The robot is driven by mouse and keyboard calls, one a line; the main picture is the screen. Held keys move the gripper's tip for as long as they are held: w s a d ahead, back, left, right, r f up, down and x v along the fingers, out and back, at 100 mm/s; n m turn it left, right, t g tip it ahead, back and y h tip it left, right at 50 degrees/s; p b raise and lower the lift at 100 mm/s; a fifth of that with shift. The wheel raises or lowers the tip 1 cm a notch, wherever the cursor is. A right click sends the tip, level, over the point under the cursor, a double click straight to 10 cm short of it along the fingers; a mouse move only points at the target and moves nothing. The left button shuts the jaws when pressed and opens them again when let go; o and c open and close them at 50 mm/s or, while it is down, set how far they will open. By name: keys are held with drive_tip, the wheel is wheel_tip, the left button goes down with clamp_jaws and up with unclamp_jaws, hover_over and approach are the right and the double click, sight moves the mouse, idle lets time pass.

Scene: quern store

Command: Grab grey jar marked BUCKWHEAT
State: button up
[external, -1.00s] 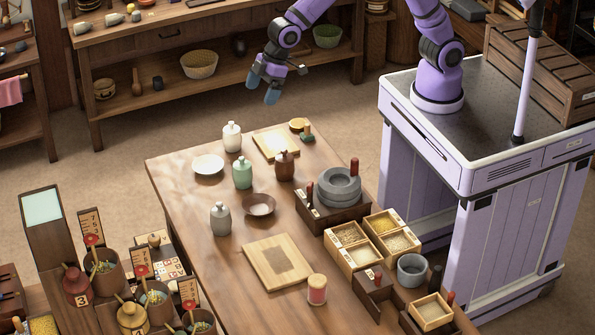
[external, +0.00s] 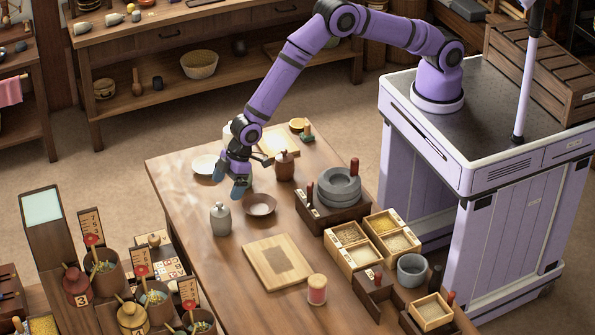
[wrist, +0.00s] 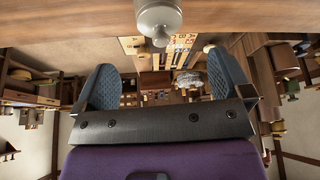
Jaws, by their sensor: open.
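A grey jar (external: 220,220) with a knobbed lid stands upright on the table, left of a shallow brown bowl (external: 259,204). No lettering on it can be read. My gripper (external: 230,185) is open and empty, above and behind the grey jar in the external view and apart from it. In the wrist view a grey jar (wrist: 158,18) shows upside down at the top edge, partly cut off, beyond my two spread fingers (wrist: 165,80). The green jar is hidden behind my gripper, and the white jar is mostly hidden by my arm.
A brown jar (external: 285,166) stands to the right of my gripper, and a white plate (external: 205,164) lies to its left. A wooden board (external: 278,262), a stone quern (external: 339,187) and grain boxes (external: 379,240) are nearer the right. The table left of the board is clear.

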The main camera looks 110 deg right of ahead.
sight(220, 210)
drive_tip(key=shift+x, duration=4.6)
drive_tip(key=shift+s, duration=0.15)
drive_tip(key=shift+c, duration=0.5)
drive_tip(key=c, duration=1.5)
